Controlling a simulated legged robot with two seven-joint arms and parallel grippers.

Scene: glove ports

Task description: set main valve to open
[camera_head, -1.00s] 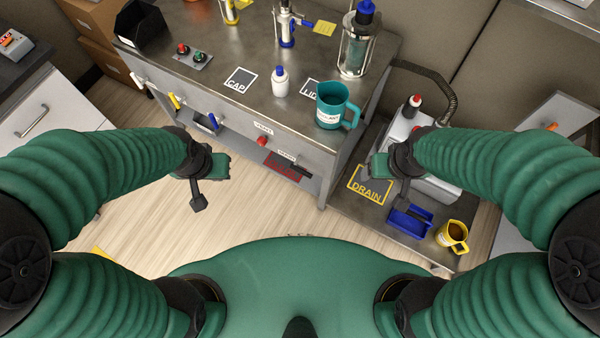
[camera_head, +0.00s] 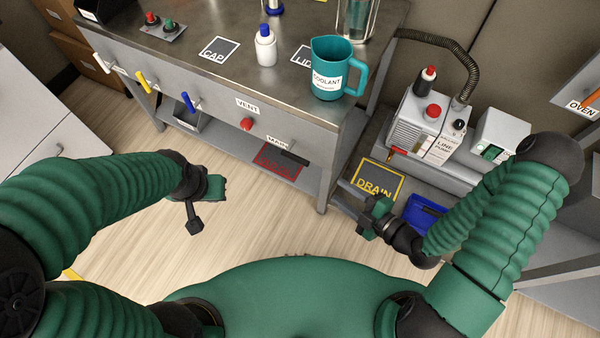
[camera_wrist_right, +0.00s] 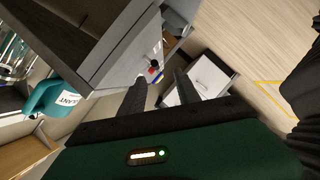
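The main valve is a black handle (camera_head: 292,157) on the front of the grey bench, just below the MAIN label (camera_head: 279,142), which is partly hidden. The handle lies slanted, close to level. My right gripper (camera_head: 353,207) is to the right of and below the handle in the head view, apart from it. Its two fingers are spread and empty; the right wrist view shows them (camera_wrist_right: 158,88) pointing towards the bench front. My left gripper (camera_head: 195,225) hangs over the floor left of the valve, and its finger gap cannot be made out.
A red VENT knob (camera_head: 247,124) sits left of the main valve. White, yellow and blue handles (camera_head: 189,101) line the bench front. A teal coolant jug (camera_head: 332,72) stands near the bench edge. The line pump (camera_head: 418,130) and blue tray (camera_head: 425,213) are right. The floor before the bench is clear.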

